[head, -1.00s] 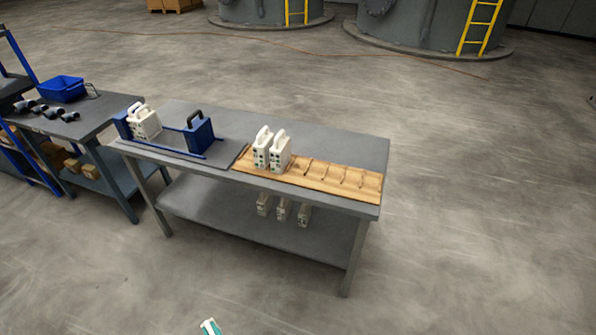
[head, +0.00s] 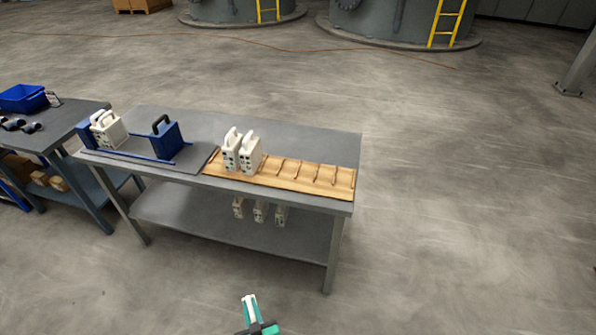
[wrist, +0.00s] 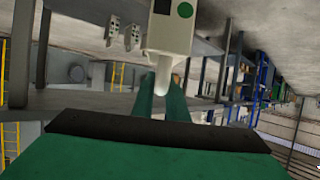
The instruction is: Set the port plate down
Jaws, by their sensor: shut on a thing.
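My gripper shows in the wrist view (wrist: 164,108), its two green fingers shut on the pale handle of a white port plate (wrist: 170,32). The plate carries a black mark and a green dot, and its far part is cut off by the frame's top edge. In the head view my gripper (head: 257,318) is at the bottom edge, in front of the bench and apart from it; little of the plate can be made out there. Two white plates (head: 242,152) stand upright at the left end of the slotted wooden rack (head: 312,178). Its right part is empty.
The grey bench (head: 300,138) also bears a dark mat with blue end blocks (head: 166,139) and white plates (head: 107,130) at the left. Several white plates (head: 259,212) are on its lower shelf. A second table (head: 70,118) adjoins left. Floor in front is clear.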

